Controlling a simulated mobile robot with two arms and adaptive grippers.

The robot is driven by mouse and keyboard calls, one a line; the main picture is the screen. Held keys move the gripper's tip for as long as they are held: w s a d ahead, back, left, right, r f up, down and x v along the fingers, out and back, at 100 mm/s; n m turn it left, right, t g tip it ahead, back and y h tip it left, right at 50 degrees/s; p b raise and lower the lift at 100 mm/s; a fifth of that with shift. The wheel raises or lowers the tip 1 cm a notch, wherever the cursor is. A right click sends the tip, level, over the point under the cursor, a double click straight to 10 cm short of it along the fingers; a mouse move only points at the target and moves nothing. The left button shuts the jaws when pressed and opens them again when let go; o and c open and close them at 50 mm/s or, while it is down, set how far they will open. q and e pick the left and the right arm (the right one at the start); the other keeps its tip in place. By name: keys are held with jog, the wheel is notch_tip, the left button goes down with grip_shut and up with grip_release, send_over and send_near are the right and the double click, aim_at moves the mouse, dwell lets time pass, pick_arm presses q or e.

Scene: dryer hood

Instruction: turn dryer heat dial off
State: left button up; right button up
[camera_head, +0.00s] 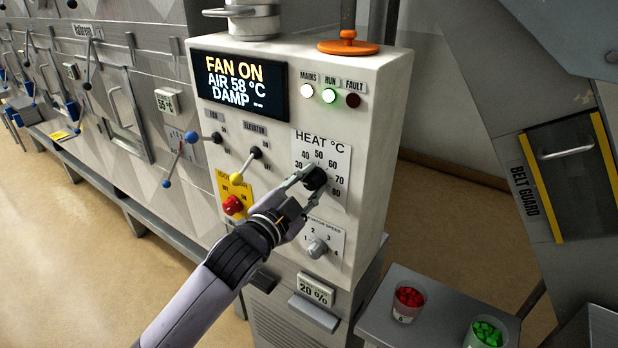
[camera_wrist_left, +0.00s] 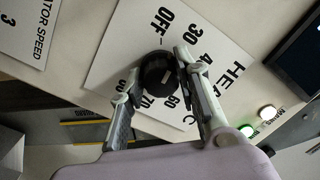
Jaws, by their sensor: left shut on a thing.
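The heat dial is a black round knob (camera_head: 314,178) on a white plate (camera_head: 337,160) marked HEAT °C with numbers around it, on the front of the control cabinet. My left gripper (camera_head: 308,182) has its fingers on either side of the knob and is shut on it. In the left wrist view the knob (camera_wrist_left: 158,74) sits between the two fingertips, with the OFF mark beside it. The fingers hide part of the scale, and I cannot tell where the knob points. The screen (camera_head: 240,82) reads FAN ON, AIR 58 °C, DAMP. My right gripper is not in view.
The elevator speed knob (camera_head: 317,247) is below the dial. Fan and elevator levers (camera_head: 246,166) and a red button (camera_head: 233,204) on a yellow plate are to its left. An orange disc (camera_head: 348,44) tops the cabinet. Cups of red (camera_head: 408,304) and green pieces (camera_head: 485,334) stand on a shelf at lower right.

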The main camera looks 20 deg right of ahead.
pick_arm(q)
jog(key=shift+n+p, duration=1)
jog(key=shift+n, duration=1.3)
jog(key=shift+f, duration=0.1)
jog(key=o, duration=1.2)
jog(key=shift+c, duration=0.2)
jog(key=v, duration=1.2)
